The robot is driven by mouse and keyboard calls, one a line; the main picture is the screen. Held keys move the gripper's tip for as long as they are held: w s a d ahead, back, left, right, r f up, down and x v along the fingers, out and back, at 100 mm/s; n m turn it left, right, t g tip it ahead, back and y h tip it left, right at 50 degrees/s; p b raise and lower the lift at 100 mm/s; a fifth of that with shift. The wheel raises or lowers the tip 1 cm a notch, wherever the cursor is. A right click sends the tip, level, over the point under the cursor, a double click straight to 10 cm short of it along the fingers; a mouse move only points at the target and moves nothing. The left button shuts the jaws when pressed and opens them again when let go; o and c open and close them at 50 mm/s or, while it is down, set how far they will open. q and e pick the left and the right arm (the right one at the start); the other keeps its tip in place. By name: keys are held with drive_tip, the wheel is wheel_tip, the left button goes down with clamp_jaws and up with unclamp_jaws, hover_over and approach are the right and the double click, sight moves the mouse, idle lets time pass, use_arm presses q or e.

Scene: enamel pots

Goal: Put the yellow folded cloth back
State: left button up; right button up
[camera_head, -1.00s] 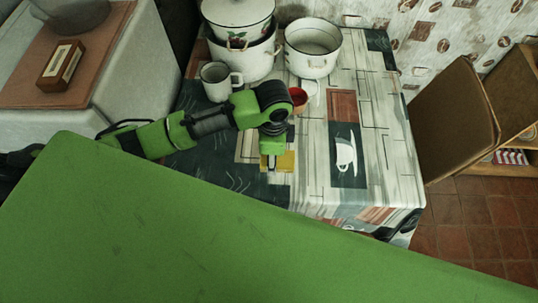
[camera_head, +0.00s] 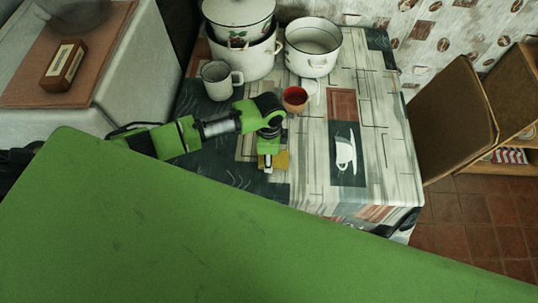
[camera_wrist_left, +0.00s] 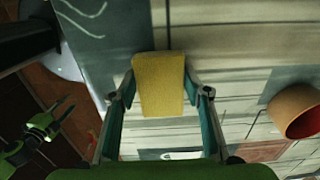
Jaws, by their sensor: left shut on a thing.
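The yellow folded cloth (camera_head: 282,160) is at the near part of the patterned table. My left gripper (camera_head: 268,165) is at it, pointing down, and hides part of it in the head view. In the left wrist view the cloth (camera_wrist_left: 159,88) sits between the two fingers of my left gripper (camera_wrist_left: 160,84), which are shut on its sides. I cannot tell whether the cloth touches the table.
A reddish-brown cup (camera_head: 295,98) stands just beyond my left gripper; it also shows in the wrist view (camera_wrist_left: 296,110). The table's right part is mostly clear.

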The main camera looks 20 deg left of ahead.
use_arm(q)
drive_tip(key=shift+f, duration=0.15)
drive_tip(key=o, duration=1.1)
drive_tip(key=shift+c, duration=0.2)
drive_tip(key=shift+r, duration=0.25)
wheel_tip(320, 180, up, 12)
drive_tip(key=b, duration=0.1)
drive_tip(key=shift+f, duration=0.1)
